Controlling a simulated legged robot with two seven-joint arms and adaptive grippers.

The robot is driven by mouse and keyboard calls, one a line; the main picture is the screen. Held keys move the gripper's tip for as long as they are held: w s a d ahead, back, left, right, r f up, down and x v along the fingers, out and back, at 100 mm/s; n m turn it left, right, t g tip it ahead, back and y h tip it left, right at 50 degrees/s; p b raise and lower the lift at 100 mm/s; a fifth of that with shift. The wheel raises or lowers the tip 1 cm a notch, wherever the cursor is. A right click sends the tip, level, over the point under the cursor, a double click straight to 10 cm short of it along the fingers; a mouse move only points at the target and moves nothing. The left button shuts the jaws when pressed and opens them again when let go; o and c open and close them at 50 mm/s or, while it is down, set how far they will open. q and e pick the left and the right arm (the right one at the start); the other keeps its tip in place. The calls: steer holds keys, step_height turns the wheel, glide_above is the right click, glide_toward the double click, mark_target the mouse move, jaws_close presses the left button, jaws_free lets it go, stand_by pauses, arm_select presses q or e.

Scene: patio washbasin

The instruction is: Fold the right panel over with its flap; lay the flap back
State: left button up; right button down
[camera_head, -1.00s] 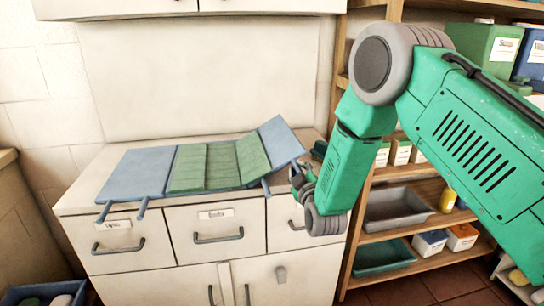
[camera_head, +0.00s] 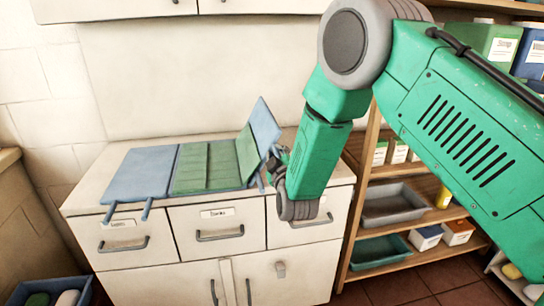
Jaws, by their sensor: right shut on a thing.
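A folding mat lies on the white counter (camera_head: 95,187). Its blue left panel (camera_head: 140,174) and green middle section (camera_head: 206,167) lie flat. The green right panel (camera_head: 247,153) is tilted up steeply, and the blue flap (camera_head: 265,127) rises from it, its top standing above the counter. My right gripper (camera_head: 273,163) is at the mat's right side, shut on the right panel by its edge near the flap. My own wrist partly hides the fingertips and the exact grip. My left gripper is not in view.
Drawers with labels and grey handles (camera_head: 220,235) are under the counter front. A wooden shelf (camera_head: 400,190) with trays, boxes and bottles stands to the right. A blue bin (camera_head: 45,292) sits at lower left. The counter behind the mat is clear.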

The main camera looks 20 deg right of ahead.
steer(key=a, duration=0.4)
steer(key=shift+w+a+r+p, duration=0.35)
steer(key=shift+a+r+p, duration=0.05)
steer(key=w+a, duration=0.2)
steer(key=a, duration=0.5)
steer(key=shift+a+b, duration=0.25)
steer(key=shift+b, duration=0.15)
steer(key=shift+w+d+r, duration=0.1)
steer(key=shift+w+r, duration=0.1)
stand_by(0.6)
